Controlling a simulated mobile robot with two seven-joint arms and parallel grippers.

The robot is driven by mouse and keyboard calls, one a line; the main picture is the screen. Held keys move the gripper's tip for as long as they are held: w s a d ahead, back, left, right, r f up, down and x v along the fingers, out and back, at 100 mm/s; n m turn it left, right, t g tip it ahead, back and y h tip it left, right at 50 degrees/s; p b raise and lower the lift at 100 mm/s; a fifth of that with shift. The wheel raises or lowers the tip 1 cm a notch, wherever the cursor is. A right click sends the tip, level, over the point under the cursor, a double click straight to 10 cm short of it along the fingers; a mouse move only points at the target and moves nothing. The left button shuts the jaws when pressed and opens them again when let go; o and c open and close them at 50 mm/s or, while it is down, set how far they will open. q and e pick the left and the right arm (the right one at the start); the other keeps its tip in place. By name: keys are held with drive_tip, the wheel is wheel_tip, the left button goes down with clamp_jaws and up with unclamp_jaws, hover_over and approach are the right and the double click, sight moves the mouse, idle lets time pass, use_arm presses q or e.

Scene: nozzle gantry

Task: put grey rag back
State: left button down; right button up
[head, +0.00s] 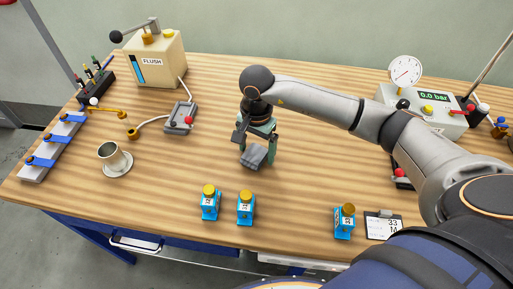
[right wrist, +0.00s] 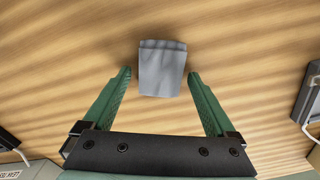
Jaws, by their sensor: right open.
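The grey rag (head: 253,156) lies on the wooden table near its middle, a small folded pad; it also shows in the right wrist view (right wrist: 162,68). My right gripper (head: 258,158) is over the rag, with its green fingers pointing down. In the right wrist view its fingers (right wrist: 158,74) are open, one to each side of the rag, with gaps between. The rag is not gripped. My left gripper is not in view.
Two blue bottles with yellow caps (head: 210,203) (head: 245,208) stand in front of the rag, and another (head: 344,222) stands by a label card (head: 383,226). A metal cup (head: 114,158) stands at left. The FLUSH box (head: 155,62) and the gauge box (head: 425,108) are at the back.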

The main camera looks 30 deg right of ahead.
sight(257, 151)
wheel_tip(257, 151, up, 12)
drive_tip(key=shift+r+b, duration=0.15)
drive_tip(key=shift+b, duration=0.3)
drive_tip(key=shift+s, duration=0.1)
idle(0.6)
